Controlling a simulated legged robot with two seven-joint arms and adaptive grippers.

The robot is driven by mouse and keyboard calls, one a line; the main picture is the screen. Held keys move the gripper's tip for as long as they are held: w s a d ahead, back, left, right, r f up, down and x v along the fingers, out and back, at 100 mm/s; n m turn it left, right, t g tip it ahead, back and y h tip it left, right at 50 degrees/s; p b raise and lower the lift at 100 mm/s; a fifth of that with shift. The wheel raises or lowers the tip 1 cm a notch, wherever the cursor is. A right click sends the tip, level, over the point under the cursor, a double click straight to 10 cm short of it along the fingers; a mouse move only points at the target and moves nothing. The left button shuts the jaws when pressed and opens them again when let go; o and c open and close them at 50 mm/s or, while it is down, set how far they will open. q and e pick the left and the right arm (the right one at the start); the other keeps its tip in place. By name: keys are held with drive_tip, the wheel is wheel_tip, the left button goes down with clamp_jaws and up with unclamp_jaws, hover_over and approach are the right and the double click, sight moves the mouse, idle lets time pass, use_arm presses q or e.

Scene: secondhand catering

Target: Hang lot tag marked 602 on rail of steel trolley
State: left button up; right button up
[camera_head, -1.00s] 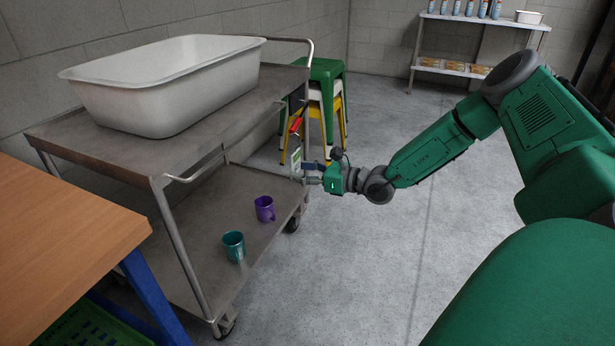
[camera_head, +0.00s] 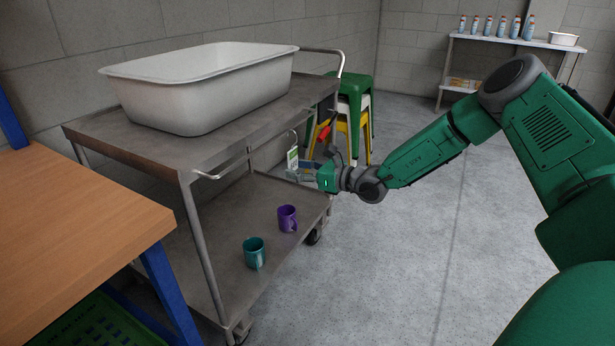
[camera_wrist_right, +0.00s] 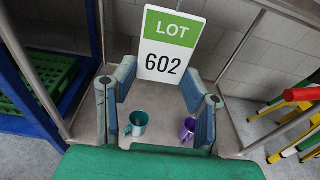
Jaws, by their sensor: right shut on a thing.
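The lot tag (camera_head: 292,160) is a white card with a green band. In the right wrist view the tag (camera_wrist_right: 172,45) reads LOT 602, upright between the fingers. My right gripper (camera_head: 306,168) is shut on its lower part; its fingers also show in the wrist view (camera_wrist_right: 158,85). A hook or loop (camera_head: 293,137) rises above the card. The steel trolley (camera_head: 130,142) has a side rail (camera_head: 222,173) along its top shelf. The tag is beside the trolley's near side, near that rail; I cannot tell whether they touch. My left gripper is out of view.
A white tub (camera_head: 190,105) stands on the trolley top. A teal mug (camera_head: 254,254) and purple mug (camera_head: 287,219) stand on its lower shelf. A wooden table (camera_head: 70,235) is at left, stools (camera_head: 357,100) stand behind the trolley. The floor at right is clear.

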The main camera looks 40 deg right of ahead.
drive_tip(key=shift+b+x, duration=0.3)
drive_tip(key=shift+x, duration=0.5)
drive_tip(key=shift+w+a+f+b, duration=0.2)
drive_tip(key=shift+w+f+b, duration=0.05)
drive_tip(key=shift+w+b, duration=0.3)
drive_tip(key=shift+w+a+f+b, duration=0.25)
drive_tip(key=shift+w+b, duration=0.25)
drive_tip(key=shift+w+a+f+b, duration=0.2)
drive_tip(key=shift+w+f+b, duration=0.05)
drive_tip(key=shift+w+b, duration=0.3)
drive_tip(key=shift+d, duration=0.1)
drive_tip(key=o, duration=1.1)
drive_tip(key=shift+c, duration=0.2)
drive_tip(key=f+v, duration=0.1)
drive_tip(key=v, duration=1)
drive_tip(key=shift+s+d+r, duration=0.15)
drive_tip(key=shift+s+r, duration=0.2)
drive_tip(key=shift+s, duration=0.1)
